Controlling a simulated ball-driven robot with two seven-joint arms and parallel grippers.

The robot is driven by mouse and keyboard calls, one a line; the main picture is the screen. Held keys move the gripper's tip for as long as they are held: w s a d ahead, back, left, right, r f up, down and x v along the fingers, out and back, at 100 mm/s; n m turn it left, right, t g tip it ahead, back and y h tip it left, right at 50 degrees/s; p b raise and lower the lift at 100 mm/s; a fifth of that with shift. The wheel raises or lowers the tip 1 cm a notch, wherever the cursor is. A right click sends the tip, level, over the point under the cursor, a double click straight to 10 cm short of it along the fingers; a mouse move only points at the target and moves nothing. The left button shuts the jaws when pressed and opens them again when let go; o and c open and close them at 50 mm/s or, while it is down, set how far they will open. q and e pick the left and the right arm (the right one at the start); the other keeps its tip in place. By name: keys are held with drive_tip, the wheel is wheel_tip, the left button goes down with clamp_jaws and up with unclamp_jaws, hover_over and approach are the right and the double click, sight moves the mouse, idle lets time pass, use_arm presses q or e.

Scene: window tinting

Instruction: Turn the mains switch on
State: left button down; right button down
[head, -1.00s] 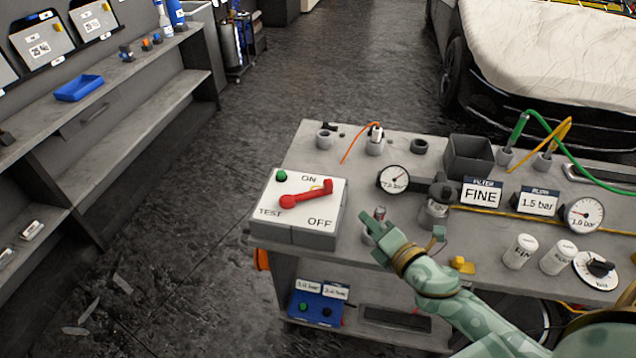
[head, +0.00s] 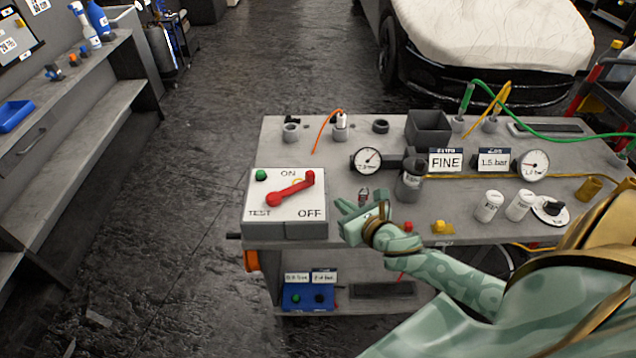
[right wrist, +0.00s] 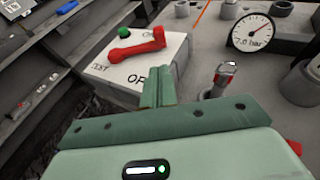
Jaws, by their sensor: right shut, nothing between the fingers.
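The mains switch box (head: 262,212) is white-topped and stands at the left end of the workbench, marked ON, OFF and TEST. Its red lever (head: 290,190) slants from a round hub at lower left up to a raised knob at the right, between ON and OFF. A green button (head: 261,175) is at the box's upper left. My right gripper (head: 345,207) is just right of the box, apart from the lever, shut and empty. In the right wrist view its fingers (right wrist: 158,88) point towards the box, below the red lever (right wrist: 138,46). My left gripper is not in view.
A small red-and-silver part (head: 363,195) stands close behind my right gripper. A gauge (head: 367,160), a grey cylinder (head: 410,182) and white canisters (head: 488,206) stand further right on the bench (head: 330,150). Open floor lies left of the bench.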

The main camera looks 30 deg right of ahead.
approach(315, 174)
drive_tip(key=w+f, duration=0.1)
drive_tip(key=w, duration=0.2)
drive_tip(key=w+a+f, duration=0.1)
drive_tip(key=shift+w+f+b, duration=0.35)
drive_tip(key=shift+b, duration=0.05)
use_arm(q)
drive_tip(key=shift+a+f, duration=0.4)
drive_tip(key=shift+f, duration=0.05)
use_arm(e)
drive_tip(key=shift+w, duration=0.8)
drive_tip(key=w, duration=0.1)
drive_tip(key=w+d, duration=0.1)
drive_tip(key=w, duration=0.1)
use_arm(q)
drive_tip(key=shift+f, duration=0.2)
